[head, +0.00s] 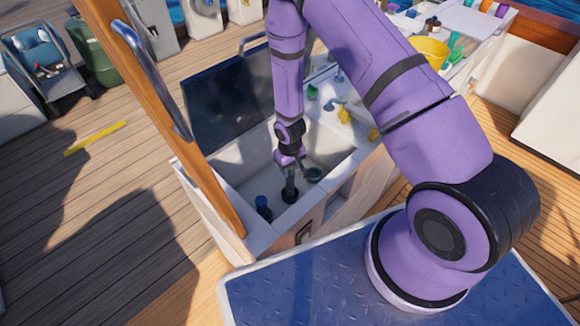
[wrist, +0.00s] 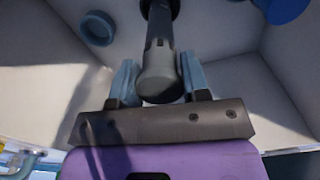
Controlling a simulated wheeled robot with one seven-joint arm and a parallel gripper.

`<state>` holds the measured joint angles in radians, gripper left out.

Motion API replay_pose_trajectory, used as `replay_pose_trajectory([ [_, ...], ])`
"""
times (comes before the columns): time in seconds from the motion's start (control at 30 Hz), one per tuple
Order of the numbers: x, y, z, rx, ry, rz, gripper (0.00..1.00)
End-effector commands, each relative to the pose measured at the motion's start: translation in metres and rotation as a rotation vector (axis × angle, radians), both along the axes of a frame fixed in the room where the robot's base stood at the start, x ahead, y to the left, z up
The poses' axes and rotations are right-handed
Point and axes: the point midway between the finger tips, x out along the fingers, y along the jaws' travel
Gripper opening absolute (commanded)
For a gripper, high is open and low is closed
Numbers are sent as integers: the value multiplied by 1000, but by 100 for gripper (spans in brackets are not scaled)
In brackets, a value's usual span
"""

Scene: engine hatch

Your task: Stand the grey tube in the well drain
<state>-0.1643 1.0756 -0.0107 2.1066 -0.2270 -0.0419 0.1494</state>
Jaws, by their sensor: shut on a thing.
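The grey tube (wrist: 160,78) is between the two fingers of my gripper (wrist: 159,82), which is shut on it. In the head view my gripper (head: 291,167) points down inside the white well (head: 240,180), and the tube (head: 290,181) hangs upright below it. The tube's far end meets a dark collar (head: 290,195) at the well floor, which seems to be the drain. It also shows in the wrist view (wrist: 160,10). I cannot tell how deep the tube sits in it.
A blue cylinder (head: 263,206) stands left of the tube in the well. A round ring-like piece (head: 313,174) lies to its right. The dark hatch lid (head: 230,95) stands open behind. A wooden post with a metal handle (head: 160,85) rises at the left.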

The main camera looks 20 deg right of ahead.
Motion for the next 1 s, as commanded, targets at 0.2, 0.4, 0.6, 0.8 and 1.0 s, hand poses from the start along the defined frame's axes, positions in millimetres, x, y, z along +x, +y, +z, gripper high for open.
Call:
replay_pose_trajectory([
  [0.2, 0, 0, 0, 0, 0, 0, 0],
  [0.4, 0, 0, -2, 0, 0, 0, 0],
  [0.6, 0, 0, -6, 0, 1, 0, 0],
  [0.8, 0, 0, -9, 0, 1, -1, 0],
  [1.0, 0, 0, -11, 0, 0, -1, 51],
])
